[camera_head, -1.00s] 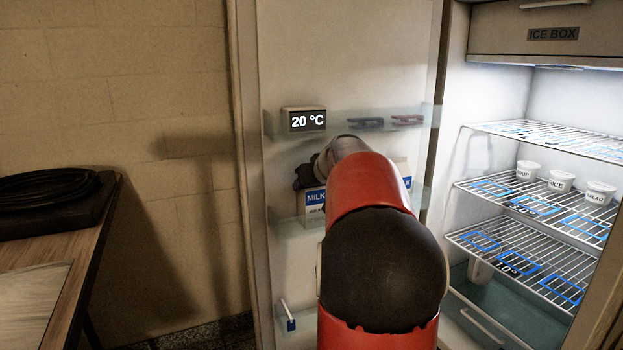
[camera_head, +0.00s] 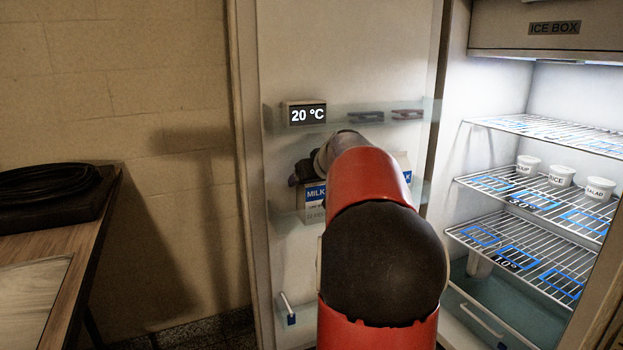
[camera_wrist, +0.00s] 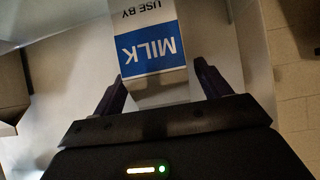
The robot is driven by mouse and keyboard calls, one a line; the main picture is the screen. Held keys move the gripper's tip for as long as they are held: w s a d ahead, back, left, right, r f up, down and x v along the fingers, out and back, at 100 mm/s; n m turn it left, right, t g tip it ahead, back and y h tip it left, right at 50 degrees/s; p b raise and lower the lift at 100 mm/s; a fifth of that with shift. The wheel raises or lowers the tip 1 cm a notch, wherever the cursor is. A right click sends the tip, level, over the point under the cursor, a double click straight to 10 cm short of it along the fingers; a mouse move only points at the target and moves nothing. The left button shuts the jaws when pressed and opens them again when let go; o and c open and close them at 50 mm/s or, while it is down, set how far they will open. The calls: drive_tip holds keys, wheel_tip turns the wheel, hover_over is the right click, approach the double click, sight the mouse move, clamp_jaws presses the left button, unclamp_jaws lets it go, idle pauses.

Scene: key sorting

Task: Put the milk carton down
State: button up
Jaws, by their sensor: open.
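A white and blue milk carton (camera_head: 313,203) stands on the middle shelf of the open fridge door in the head view. In the wrist view the carton (camera_wrist: 150,50) appears upside down, its MILK label facing me. My gripper (camera_wrist: 160,72) is open, with one dark finger on each side of the carton. I cannot tell whether either finger touches it. In the head view my arm hides most of the gripper and part of the carton.
Another carton (camera_head: 404,166) shows partly behind my arm on the same shelf. A 20 °C display (camera_head: 306,114) sits on the door shelf above. The fridge's wire shelves hold several white cups (camera_head: 561,177) at right. A wooden table (camera_head: 75,255) stands at left.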

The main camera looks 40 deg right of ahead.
drive_tip(key=v, duration=1.2)
drive_tip(key=s+a+f+n+g+y, duration=0.1)
drive_tip(key=s+a+f, duration=0.15)
drive_tip(key=a, duration=0.55)
drive_tip(key=s+a+f+g+y, duration=0.1)
drive_tip(key=s+a+f, duration=0.1)
drive_tip(key=a+f, duration=0.35)
drive_tip(key=s+a+f+n+g+y, duration=0.1)
drive_tip(key=s+a+f, duration=0.1)
drive_tip(key=a, duration=0.8)
drive_tip(key=s+a+f+n+g, duration=0.1)
drive_tip(key=s+a+f+g, duration=0.1)
drive_tip(key=s+a+f, duration=0.6)
drive_tip(key=s+f, duration=0.3)
drive_tip(key=s, duration=0.1)
